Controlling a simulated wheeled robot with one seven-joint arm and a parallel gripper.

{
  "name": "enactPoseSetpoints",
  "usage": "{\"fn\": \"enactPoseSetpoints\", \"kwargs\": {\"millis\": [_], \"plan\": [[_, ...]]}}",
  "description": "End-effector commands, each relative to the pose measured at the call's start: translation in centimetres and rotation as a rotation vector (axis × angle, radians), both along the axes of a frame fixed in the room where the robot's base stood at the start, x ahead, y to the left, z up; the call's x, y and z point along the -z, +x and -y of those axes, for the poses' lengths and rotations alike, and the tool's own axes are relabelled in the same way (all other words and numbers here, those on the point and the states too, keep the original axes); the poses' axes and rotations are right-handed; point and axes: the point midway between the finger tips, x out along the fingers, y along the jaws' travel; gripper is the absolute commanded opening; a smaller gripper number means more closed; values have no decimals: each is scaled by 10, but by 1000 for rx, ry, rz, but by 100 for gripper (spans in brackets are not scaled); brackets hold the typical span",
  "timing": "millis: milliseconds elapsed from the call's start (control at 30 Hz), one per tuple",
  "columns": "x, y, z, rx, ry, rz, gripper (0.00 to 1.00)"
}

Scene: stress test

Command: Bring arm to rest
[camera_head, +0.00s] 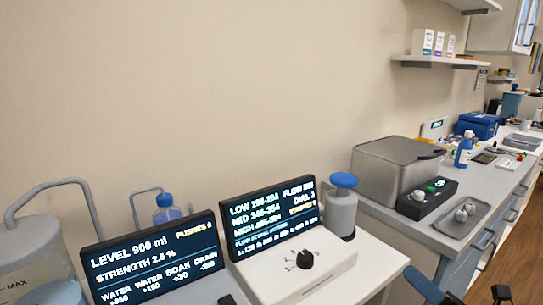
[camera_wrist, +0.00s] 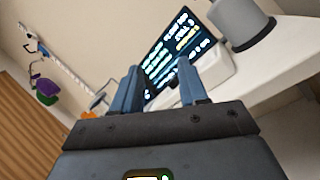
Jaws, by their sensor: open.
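My gripper (camera_wrist: 159,68) shows in the wrist view with its two blue-grey fingers apart. Nothing is between them. Behind the fingers is a dark screen with white and yellow text, tilted in this view. In the head view, dark and blue parts at the lower right edge look like parts of my arm or gripper, mostly cut off by the frame.
Two display panels, one reading LEVEL 900 ml (camera_head: 155,258) and one with LOW, MID and HIGH lines (camera_head: 270,212), stand on the near bench. A grey bottle with a blue cap (camera_head: 341,208) is beside them. A grey bath (camera_head: 395,170) and a tray (camera_head: 462,220) are on the right counter.

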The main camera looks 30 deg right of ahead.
Motion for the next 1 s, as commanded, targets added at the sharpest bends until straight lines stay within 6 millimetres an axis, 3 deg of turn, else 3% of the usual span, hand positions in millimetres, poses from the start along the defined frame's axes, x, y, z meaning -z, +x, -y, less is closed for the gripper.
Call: {"fn": "enactPoseSetpoints", "kwargs": {"millis": [33, 100, 400, 700, 1000], "plan": [[2, -6, -25, -27, 94, 3, 43], [2, -14, -52, -58, 233, 8, 43], [-3, -69, -140, -181, 868, -38, 43], [-3, -137, -194, -229, 1543, -200, 43], [1, -206, -229, -125, 2165, -430, 43]]}}
